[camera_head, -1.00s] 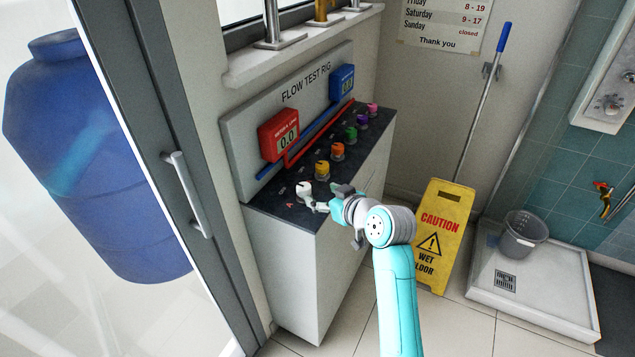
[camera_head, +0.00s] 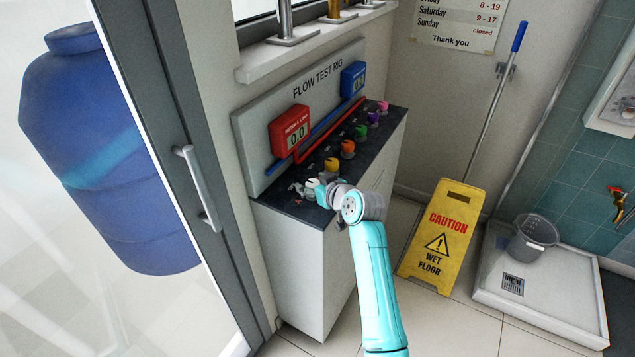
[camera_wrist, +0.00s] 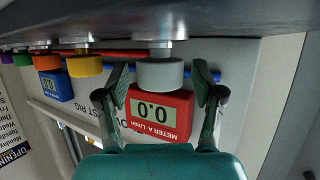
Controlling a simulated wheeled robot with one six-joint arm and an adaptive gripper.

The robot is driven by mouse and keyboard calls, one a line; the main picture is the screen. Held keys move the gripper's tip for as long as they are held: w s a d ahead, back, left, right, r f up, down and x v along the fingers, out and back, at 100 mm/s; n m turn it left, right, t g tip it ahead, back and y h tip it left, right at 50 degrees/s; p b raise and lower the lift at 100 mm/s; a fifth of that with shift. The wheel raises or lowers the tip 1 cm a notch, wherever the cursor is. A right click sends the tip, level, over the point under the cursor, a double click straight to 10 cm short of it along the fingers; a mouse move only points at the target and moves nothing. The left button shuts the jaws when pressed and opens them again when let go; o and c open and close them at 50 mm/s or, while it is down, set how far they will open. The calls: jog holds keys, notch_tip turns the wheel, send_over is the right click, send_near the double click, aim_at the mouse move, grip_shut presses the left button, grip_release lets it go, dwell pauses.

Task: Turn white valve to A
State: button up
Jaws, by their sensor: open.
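The white valve (camera_head: 313,183) stands at the near end of the row on the flow test rig's dark top. A small red letter mark (camera_head: 298,202) is just in front of it. In the wrist view the valve knob (camera_wrist: 159,74) looks pale grey and lies between my two fingers. My gripper (camera_head: 310,189) is open around the knob, one finger on each side (camera_wrist: 161,82); the wrist view shows small gaps at both sides. In the head view my gripper partly hides the valve, and I cannot read its pointer direction.
Yellow (camera_head: 331,164), orange (camera_head: 347,149) and several other coloured valves continue the row. Behind it are a red meter (camera_head: 290,130) reading 0.0, a blue meter (camera_head: 353,78) and red and blue pipes. A yellow caution sign (camera_head: 440,235) stands on the floor at the right.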

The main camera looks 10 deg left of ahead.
jog(key=c, duration=1.2)
jog(key=shift+o, duration=0.2)
jog(key=shift+d+n+g, duration=0.1)
jog(key=shift+n+g, duration=0.2)
jog(key=n+g+y, duration=0.2)
jog(key=shift+w+n, duration=0.1)
jog(key=shift+n, duration=0.3)
jog(key=n+g+y, duration=0.2)
jog(key=n+g, duration=0.1)
jog(key=g, duration=0.1)
jog(key=shift+n, duration=0.3)
jog(key=shift+n+g, duration=1.7)
jog(key=shift+g, duration=0.6)
jog(key=shift+s+n+g, duration=0.2)
jog(key=shift+n+g, duration=0.3)
jog(key=shift+g, duration=0.1)
jog(key=shift+s+f+n+g, duration=0.1)
jog(key=shift+f+n+g, duration=0.1)
jog(key=shift+n+g, duration=0.2)
